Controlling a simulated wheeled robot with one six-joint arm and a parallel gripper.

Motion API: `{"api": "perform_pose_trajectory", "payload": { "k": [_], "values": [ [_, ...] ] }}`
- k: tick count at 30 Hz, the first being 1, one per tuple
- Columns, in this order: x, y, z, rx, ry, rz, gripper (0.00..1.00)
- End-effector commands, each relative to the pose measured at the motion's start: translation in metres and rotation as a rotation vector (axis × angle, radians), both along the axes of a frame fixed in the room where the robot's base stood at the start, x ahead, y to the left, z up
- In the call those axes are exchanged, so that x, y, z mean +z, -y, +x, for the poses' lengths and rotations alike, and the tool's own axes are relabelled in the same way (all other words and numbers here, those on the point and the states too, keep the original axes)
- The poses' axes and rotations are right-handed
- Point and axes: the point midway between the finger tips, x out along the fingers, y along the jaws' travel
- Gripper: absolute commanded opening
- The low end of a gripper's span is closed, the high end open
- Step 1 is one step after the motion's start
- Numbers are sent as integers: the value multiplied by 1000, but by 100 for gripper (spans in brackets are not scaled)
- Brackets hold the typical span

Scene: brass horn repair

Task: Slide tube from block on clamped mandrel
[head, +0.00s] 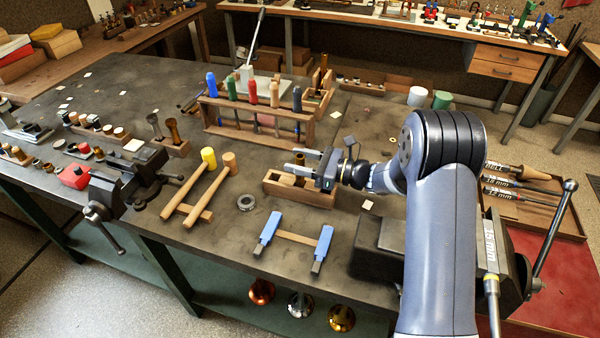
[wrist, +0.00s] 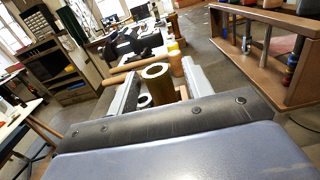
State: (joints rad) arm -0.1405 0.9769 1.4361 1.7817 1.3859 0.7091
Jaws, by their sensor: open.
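The wooden block (head: 318,197) sits on the dark bench in the middle, just below my gripper (head: 290,162). My gripper points left and is open. In the wrist view, a brass tube (wrist: 160,92) with a pale ring-shaped end stands between the two open fingers (wrist: 162,80), with gaps at the sides. A second pale ring end (wrist: 145,101) shows lower, nearer the left finger. In the head view the tube is mostly hidden by my gripper.
A wooden rack (head: 250,103) with several colored-handled tools stands behind the block. Two mallets (head: 208,158) lie to the left. Other mandrels lie in a tray (head: 560,226) at right.

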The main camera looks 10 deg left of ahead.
Motion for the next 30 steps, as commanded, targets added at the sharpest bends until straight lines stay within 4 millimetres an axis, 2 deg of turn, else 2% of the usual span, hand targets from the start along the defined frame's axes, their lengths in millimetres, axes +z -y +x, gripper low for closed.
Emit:
{"api": "perform_pose_trajectory", "payload": {
  "k": [3,20,30],
  "values": [
    [0,0,0,0,0,0,46],
    [0,1,0,0,0,0,0],
    [0,1,0,0,1,1,0]
  ]
}}
